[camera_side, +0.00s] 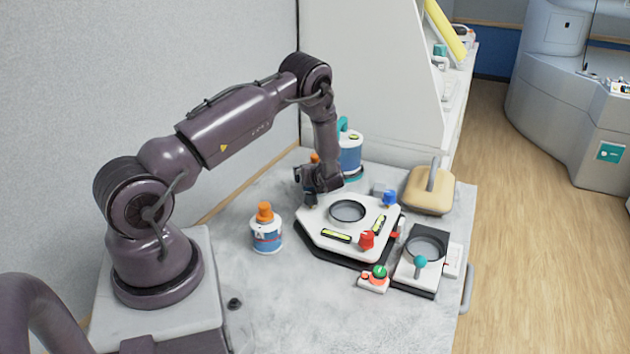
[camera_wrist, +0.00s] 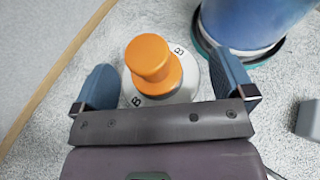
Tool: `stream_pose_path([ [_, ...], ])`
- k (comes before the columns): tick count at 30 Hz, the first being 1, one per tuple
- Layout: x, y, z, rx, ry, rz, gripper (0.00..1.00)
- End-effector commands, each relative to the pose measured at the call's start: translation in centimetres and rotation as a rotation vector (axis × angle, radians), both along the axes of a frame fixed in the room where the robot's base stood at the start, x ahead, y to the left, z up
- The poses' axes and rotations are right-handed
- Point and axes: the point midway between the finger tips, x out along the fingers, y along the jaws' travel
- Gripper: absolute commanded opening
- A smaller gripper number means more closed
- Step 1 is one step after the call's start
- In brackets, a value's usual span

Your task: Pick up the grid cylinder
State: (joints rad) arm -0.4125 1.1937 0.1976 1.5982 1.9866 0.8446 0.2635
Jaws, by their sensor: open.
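A white-topped cylinder with a stepped orange knob (camera_wrist: 150,62) stands between the fingers of my gripper (camera_wrist: 163,64) in the wrist view, with a gap on both sides. The gripper is open and points down over it. In the side view my gripper (camera_side: 318,184) is at the back of the table, and an orange top (camera_side: 314,158) shows just behind it, the body hidden. A similar white and blue cylinder with an orange top (camera_side: 266,234) stands upright at the front left. I cannot tell a grid marking on either.
A blue cylinder with a teal handle (camera_side: 349,155) stands close to the right finger; it also shows in the wrist view (camera_wrist: 250,22). A white device with a round window (camera_side: 320,212) lies in front of the gripper.

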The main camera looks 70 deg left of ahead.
Motion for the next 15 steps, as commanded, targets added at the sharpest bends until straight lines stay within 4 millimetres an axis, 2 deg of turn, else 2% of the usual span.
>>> stream_pose_path([
  [3, 0.01, -0.02, 0.02, 0.0, 0.0, 0.0, 1.0],
  [11, 0.02, -0.05, 0.05, 0.001, 0.0, 0.0, 0.4],
  [15, 0.05, 0.0, 0.15, 0.003, -0.001, 0.0, 0.4],
])
